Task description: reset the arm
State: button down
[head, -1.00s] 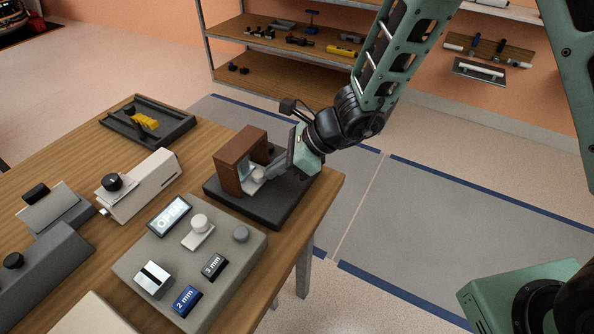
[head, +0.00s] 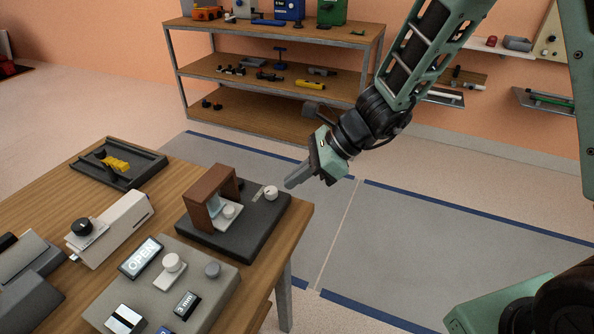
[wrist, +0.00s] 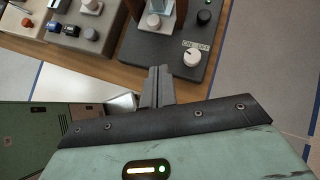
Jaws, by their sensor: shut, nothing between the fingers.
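My gripper (head: 299,179) is raised in the air just beyond the right corner of the wooden table, to the right of the dark gantry base. It is shut and holds nothing. In the wrist view my gripper (wrist: 157,84) shows with its fingers together, close below the base. The brown gantry (head: 213,197) stands on a dark base (head: 252,227) with a white knob (head: 270,193) and a second pale knob (head: 228,211) under its arch. In the wrist view the white knob (wrist: 192,57) has an on/off label.
A grey panel (head: 205,300) with an "OPEN" display (head: 141,257) and a "3 mm" block (head: 186,305) sits on the table (head: 297,225). A dark tray (head: 119,162) holds a yellow part. Shelves (head: 275,90) stand behind. The floor right of the table is clear.

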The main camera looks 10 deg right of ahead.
jog(key=shift+d+r, duration=0.15)
jog(key=s+a+r+n+g+h+p, duration=0.1)
jog(key=s+r+n+g+h, duration=0.1)
jog(key=s+r+n, duration=0.4)
jog(key=s+a+r+n+g+h+p, duration=0.1)
jog(key=s+a+n+g+p, duration=0.1)
jog(key=s+n, duration=0.65)
jog(key=s+d+r+n+t+h, duration=0.1)
jog(key=s+d+r+n+h, duration=0.1)
jog(key=n, duration=0.4)
jog(key=s+d+r+n+t+h+p, duration=0.1)
jog(key=s+d+r+n+h, duration=0.1)
jog(key=s+n, duration=0.4)
jog(key=shift+d+r+n+h+p, duration=0.15)
jog(key=shift+d+n+h+p, duration=0.15)
jog(key=shift+d+n+h, duration=0.55)
jog(key=shift+s, duration=0.1)
dwell(1.1)
